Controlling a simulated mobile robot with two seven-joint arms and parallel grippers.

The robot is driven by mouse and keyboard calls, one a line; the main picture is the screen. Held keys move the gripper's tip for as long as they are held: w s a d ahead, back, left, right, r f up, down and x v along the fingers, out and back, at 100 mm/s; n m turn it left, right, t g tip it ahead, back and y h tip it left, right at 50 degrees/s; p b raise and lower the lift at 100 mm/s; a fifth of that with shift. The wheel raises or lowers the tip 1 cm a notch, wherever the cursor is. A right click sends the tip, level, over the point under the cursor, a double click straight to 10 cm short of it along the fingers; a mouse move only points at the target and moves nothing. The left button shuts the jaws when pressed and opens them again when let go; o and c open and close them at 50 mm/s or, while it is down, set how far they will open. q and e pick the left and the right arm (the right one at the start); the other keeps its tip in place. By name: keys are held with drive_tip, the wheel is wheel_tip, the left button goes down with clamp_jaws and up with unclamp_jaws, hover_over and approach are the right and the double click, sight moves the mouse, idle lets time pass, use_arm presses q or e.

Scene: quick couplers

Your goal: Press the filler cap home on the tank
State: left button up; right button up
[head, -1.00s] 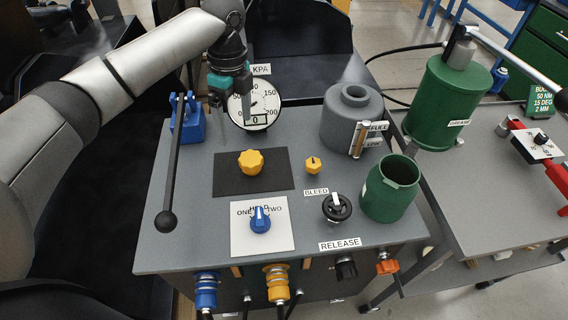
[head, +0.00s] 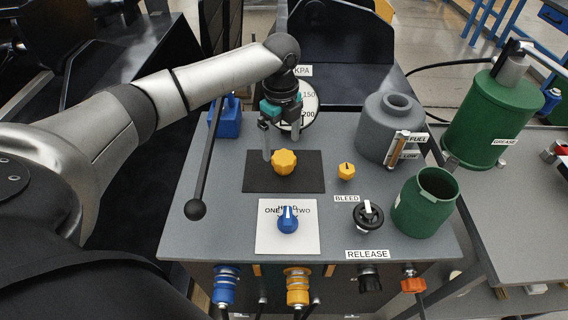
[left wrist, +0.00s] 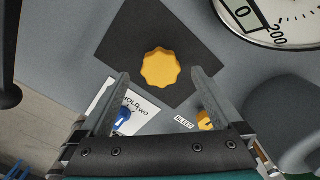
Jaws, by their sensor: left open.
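The filler cap looks to be the large yellow scalloped knob (head: 284,162) lying on a black mat (head: 257,181) on the bench; it also shows in the left wrist view (left wrist: 160,68). The tank (head: 388,127) is a grey round vessel with a raised open neck at the bench's back right, with a level gauge on its side. My left gripper (head: 282,150) points down just behind and above the yellow cap. Its fingers are open and empty, and in the left wrist view (left wrist: 160,82) the cap appears between and beyond the fingertips. My right gripper is not seen.
A smaller yellow bleed knob (head: 346,171), a blue selector (head: 288,220), a black release knob (head: 368,214) and a green open canister (head: 426,202) stand nearby. A long black lever (head: 207,160) rises at the left. A dial gauge (head: 310,104) stands behind.

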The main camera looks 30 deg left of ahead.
sight(284, 157)
use_arm(q)
drive_tip(key=f, duration=0.1)
drive_tip(key=f+b, duration=0.1)
drive_tip(key=f, duration=0.2)
drive_tip(key=shift+s+d+f+b, duration=0.1)
drive_tip(key=shift+d+f+b, duration=0.05)
drive_tip(key=shift+d+b, duration=0.2)
drive_tip(key=shift+f, duration=0.4)
drive_tip(key=shift+c, duration=0.2)
drive_tip(key=c, duration=1.3)
wheel_tip(284, 157, up, 20)
drive_tip(key=p, duration=0.5)
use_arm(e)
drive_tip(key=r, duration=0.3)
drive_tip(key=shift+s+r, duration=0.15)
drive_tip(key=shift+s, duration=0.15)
